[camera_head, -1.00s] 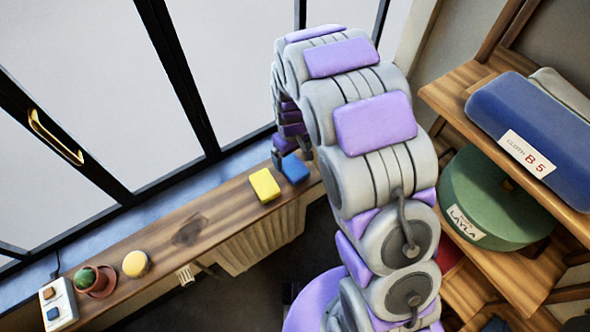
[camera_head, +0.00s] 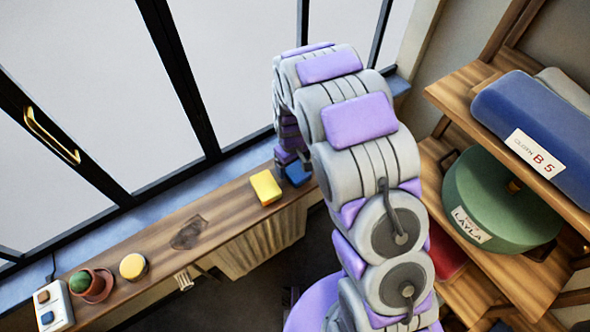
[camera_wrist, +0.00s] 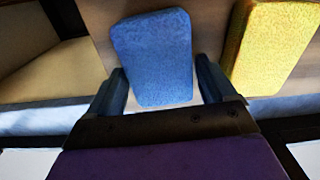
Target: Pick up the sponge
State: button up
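A blue sponge (camera_head: 297,173) lies near the right end of the wooden window shelf. A yellow sponge (camera_head: 266,187) lies just to its left. In the wrist view the blue sponge (camera_wrist: 153,57) sits between the two fingers of my gripper (camera_wrist: 166,88), with a gap on each side. My gripper is open. The yellow sponge (camera_wrist: 272,45) is to the right, outside the fingers. In the head view my arm reaches over the shelf end, and its last links partly hide the area around the blue sponge.
The wooden shelf (camera_head: 150,243) runs along the window. A round yellow item (camera_head: 133,266), a potted cactus (camera_head: 84,281) and a white switch box (camera_head: 54,305) stand at its left end.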

aim_at(292, 165)
jog(key=shift+a, duration=0.15)
jog(key=c, duration=0.7)
jog(key=shift+c, duration=0.2)
jog(key=shift+r, duration=0.45)
notch_tip(292, 165, up, 3)
jog(key=shift+r+p, duration=0.1)
jog(key=shift+p, duration=0.6)
jog(key=s+a+p, duration=0.2)
jog(key=s+a, duration=0.1)
jog(key=s, duration=1.2)
jog(key=shift+a+r, duration=0.15)
jog(key=shift+r, duration=0.3)
jog(key=shift+s, duration=0.3)
jog(key=shift+c, duration=0.6)
